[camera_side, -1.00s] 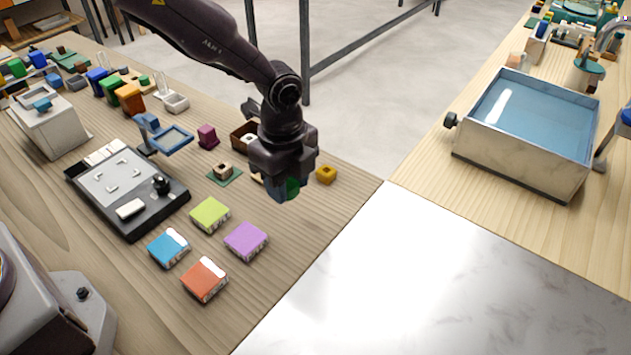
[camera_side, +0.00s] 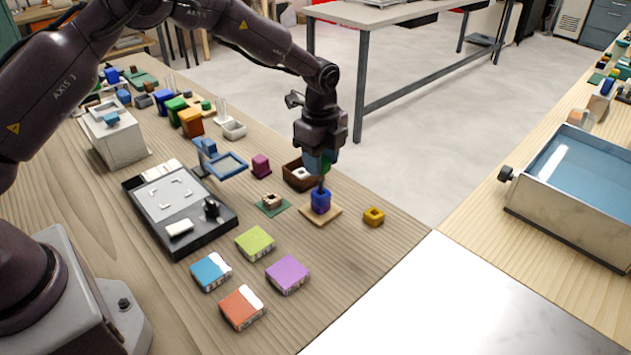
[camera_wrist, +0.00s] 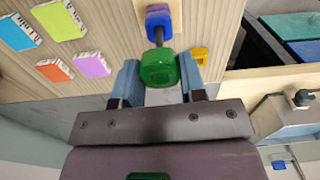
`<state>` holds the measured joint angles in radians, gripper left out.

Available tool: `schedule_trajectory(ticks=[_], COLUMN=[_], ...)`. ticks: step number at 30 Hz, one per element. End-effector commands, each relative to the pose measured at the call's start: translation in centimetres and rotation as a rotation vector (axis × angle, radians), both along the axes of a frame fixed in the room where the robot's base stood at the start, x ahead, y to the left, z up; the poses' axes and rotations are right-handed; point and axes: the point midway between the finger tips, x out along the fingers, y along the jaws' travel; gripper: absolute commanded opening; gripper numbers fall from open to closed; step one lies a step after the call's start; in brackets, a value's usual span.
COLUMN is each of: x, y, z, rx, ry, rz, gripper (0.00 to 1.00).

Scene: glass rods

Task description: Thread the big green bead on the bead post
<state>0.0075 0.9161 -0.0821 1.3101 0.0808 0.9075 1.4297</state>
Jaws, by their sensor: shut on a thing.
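The big green bead (camera_side: 327,166) is held between the blue fingers of my gripper (camera_side: 322,163), which is shut on it. The bead post (camera_side: 321,184) is a thin dark rod on a wooden base (camera_side: 334,214). A blue bead (camera_side: 321,201) sits low on it. The green bead is above the blue bead, around the post's upper end. In the wrist view the green bead (camera_wrist: 158,72) sits between the fingertips, and the rod (camera_wrist: 158,37) runs from the blue bead (camera_wrist: 158,20) towards it. I cannot tell whether the rod enters its hole.
A yellow bead (camera_side: 373,217) lies right of the post. A brown box (camera_side: 297,176) stands close behind it, and a small beige block on a green mat (camera_side: 272,204) is to the left. Coloured boxes (camera_side: 287,274) lie in front. The table's right edge is near.

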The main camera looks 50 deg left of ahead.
Motion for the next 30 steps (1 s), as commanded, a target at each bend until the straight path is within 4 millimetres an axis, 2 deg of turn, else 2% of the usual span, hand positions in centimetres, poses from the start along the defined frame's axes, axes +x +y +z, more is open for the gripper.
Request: schedule_trajectory(ticks=[2, 7, 30], x=[0.2, 0.0, 0.0], y=[0.0, 0.0, -0.1], z=[0.4, -0.2, -5.1], rx=[0.002, 0.003, 0.002], ry=[0.004, 0.012, 0.011], rz=[-0.024, -0.036, -0.036], gripper=[0.15, 0.15, 0.15])
